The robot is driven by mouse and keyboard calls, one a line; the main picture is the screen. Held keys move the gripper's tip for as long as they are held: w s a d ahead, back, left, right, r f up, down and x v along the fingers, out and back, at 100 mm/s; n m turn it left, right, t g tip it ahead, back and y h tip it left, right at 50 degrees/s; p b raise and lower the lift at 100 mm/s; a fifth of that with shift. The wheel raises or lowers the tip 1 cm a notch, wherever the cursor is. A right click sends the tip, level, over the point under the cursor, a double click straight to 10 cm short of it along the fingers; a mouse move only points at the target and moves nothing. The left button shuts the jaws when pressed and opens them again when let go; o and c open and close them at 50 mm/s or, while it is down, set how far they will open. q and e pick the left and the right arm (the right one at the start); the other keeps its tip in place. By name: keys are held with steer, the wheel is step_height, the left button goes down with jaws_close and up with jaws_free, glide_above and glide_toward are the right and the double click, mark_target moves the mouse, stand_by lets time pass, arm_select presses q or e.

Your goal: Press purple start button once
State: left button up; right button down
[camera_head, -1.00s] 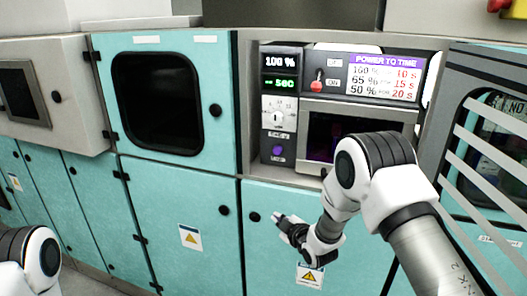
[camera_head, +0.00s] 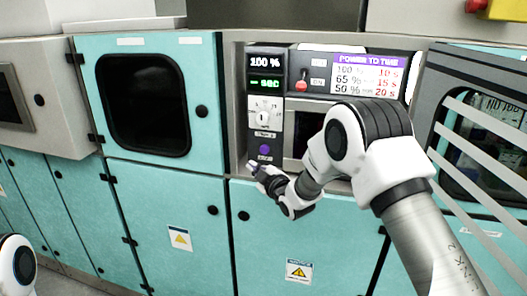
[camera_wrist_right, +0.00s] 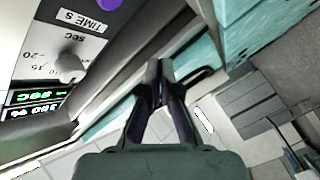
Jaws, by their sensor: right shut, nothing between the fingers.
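The purple button (camera_head: 264,149) sits at the bottom of the narrow grey control panel (camera_head: 252,135), below the dial. In the right wrist view the purple button (camera_wrist_right: 110,4) is cut off by the top edge. My right gripper (camera_head: 254,168) is just below the button in the head view, with its fingertips pointing up and left. I cannot tell how far the tips are from the panel face. In the right wrist view the gripper's fingers (camera_wrist_right: 160,72) are together, with nothing between them. My left gripper is out of view; only a part of the left arm shows.
A white dial (camera_head: 263,115) and a display reading 100 % (camera_head: 263,62) are above the button. A dark window (camera_head: 304,130) is partly behind my right arm. Teal cabinet doors (camera_head: 165,205) lie below and left.

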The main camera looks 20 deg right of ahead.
mark_target(263, 153)
steer(key=w+d, duration=0.2)
steer(key=w, duration=0.1)
steer(key=w+d, duration=0.1)
steer(key=w, duration=0.1)
steer(key=shift+d+f, duration=0.2)
steer(key=shift+d, duration=0.1)
steer(key=shift+w+d+r+b, duration=0.1)
steer(key=shift+w+d+b, duration=0.25)
steer(key=shift+w, duration=0.3)
stand_by(0.6)
steer(key=shift+w+d, duration=0.1)
steer(key=shift+r+b, duration=0.2)
steer(key=shift+b, duration=0.1)
steer(key=shift+w+d+r, duration=0.15)
steer(key=shift+r, duration=0.05)
stand_by(0.4)
